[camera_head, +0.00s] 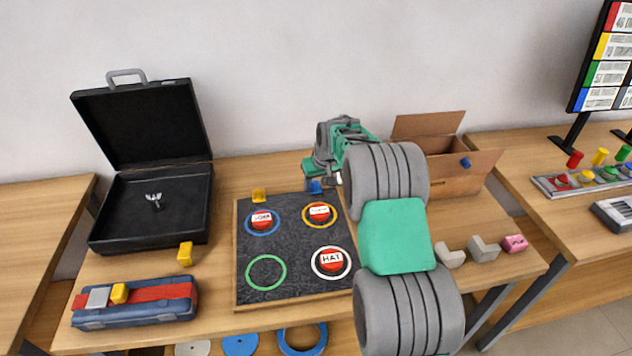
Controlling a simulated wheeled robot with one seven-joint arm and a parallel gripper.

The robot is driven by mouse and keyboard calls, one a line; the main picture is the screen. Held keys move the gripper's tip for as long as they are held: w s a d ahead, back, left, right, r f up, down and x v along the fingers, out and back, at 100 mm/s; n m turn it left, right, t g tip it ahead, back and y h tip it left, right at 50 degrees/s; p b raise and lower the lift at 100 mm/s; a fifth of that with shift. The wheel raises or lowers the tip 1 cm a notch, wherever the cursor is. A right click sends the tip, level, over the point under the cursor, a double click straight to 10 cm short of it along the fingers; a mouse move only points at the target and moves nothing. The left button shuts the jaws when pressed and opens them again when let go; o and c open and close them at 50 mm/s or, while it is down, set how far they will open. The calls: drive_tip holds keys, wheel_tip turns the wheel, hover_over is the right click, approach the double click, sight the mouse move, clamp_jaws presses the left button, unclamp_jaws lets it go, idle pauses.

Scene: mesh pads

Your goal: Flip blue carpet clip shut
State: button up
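The dark carpet board (290,240) lies on the middle table with coloured rings on it. A small blue clip (315,187) sits at its back edge, right of a yellow clip (259,195). The blue clip is small here and I cannot tell how far its flap is folded. My gripper (325,178) is at the blue clip, just above or beside it. Whether they touch is unclear. The fingers are small and partly hidden by my arm, so their opening does not show. My grey and green arm covers the board's right edge.
An open black case (150,210) stands at left, a blue and red box (135,303) in front of it. A cardboard box (455,175) with open flaps stands behind my arm at right. Grey blocks (484,248) and a pink block (514,243) lie at front right.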

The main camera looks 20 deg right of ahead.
clamp_jaws()
drive_tip(key=shift+f, duration=0.1)
idle(0.3)
drive_tip(key=b, duration=0.3)
drive_tip(key=shift+s+f+t, duration=0.15)
drive_tip(key=shift+f+t, duration=0.2)
drive_tip(key=shift+t, duration=0.05)
drive_tip(key=shift+s+r+t+b, duration=0.1)
drive_tip(key=shift+t+b, duration=0.2)
drive_tip(key=shift+b, duration=0.35)
drive_tip(key=shift+r, duration=0.15)
drive_tip(key=shift+o, duration=0.4)
unclamp_jaws()
drive_tip(key=shift+a, duration=0.1)
